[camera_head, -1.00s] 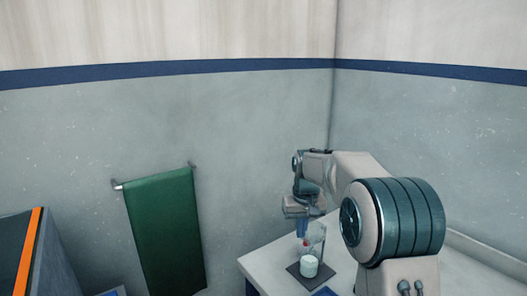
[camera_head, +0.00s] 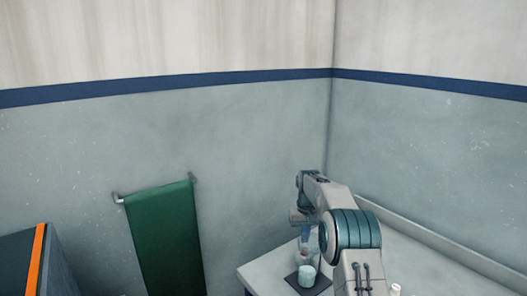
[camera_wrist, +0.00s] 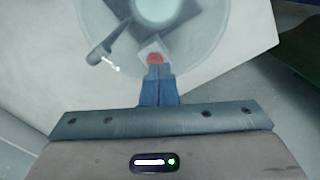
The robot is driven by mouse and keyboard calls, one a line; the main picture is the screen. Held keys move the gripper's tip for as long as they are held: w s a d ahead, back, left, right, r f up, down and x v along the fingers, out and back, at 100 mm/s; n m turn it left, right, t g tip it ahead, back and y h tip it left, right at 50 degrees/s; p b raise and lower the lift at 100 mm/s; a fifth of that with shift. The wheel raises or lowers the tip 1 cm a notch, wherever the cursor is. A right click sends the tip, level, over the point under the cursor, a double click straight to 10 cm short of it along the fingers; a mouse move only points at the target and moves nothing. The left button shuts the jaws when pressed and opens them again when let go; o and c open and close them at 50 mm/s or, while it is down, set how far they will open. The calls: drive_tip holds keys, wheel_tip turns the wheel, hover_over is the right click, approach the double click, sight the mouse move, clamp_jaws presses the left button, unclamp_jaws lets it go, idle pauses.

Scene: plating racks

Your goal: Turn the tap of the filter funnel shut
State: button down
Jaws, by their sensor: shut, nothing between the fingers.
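In the wrist view the filter funnel (camera_wrist: 203,55) is a large clear round shape, seen from above. Its red tap (camera_wrist: 154,58) shows just beyond the fingertips. My gripper (camera_wrist: 157,76) is shut, with its blue fingers together and empty. The tips look very close to the tap; I cannot tell whether they touch it. In the head view my gripper (camera_head: 305,236) points down above the table, beside the funnel. A whitish beaker (camera_head: 306,277) stands on a dark base below. The tap's handle angle is not clear.
The pale table (camera_head: 262,270) stands in the room corner, with bare surface left of the beaker. A dark stand clamp (camera_wrist: 98,54) is left of the tap. A green towel (camera_head: 165,235) hangs on the wall. A dark cabinet with an orange stripe (camera_head: 32,262) is at left.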

drive_tip(key=shift+f+b, duration=1.8)
drive_tip(key=shift+f, duration=1.4)
drive_tip(key=shift+w+r+p, duration=0.1)
drive_tip(key=shift+w+p, duration=0.1)
drive_tip(key=shift+p, duration=0.15)
drive_tip(key=shift+d+p, duration=0.35)
drive_tip(key=shift+d, duration=0.15)
drive_tip(key=shift+d+p, duration=0.35)
drive_tip(key=shift+p, duration=0.1)
drive_tip(key=shift+w+d, duration=0.1)
drive_tip(key=shift+d, duration=0.1)
